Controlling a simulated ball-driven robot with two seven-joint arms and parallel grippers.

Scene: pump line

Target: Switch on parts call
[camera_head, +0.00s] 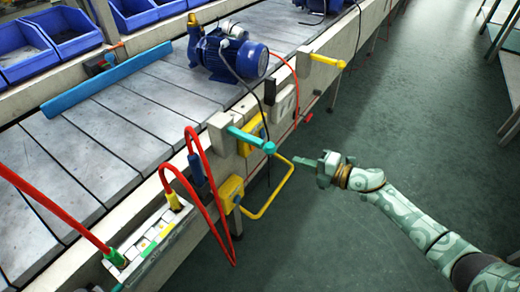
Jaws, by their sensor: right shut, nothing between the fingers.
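No label for the parts call is readable, so I cannot tell which control is its switch. On the side of the line are a teal lever (251,138) on a grey box, a yellow box (231,193), a grey box (283,105) and a yellow lever (328,61). A white panel (150,238) with coloured fields sits on the near edge. My right gripper (302,162) is shut and empty, over the floor, to the right of the teal lever and apart from it. My left gripper is not in view.
A yellow loop bar (275,203) sticks out from the line, left of my right gripper. Red hoses (205,185) arch over the near edge. A blue pump (232,55) stands on the slatted conveyor (110,135). Blue bins (68,30) line the back.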

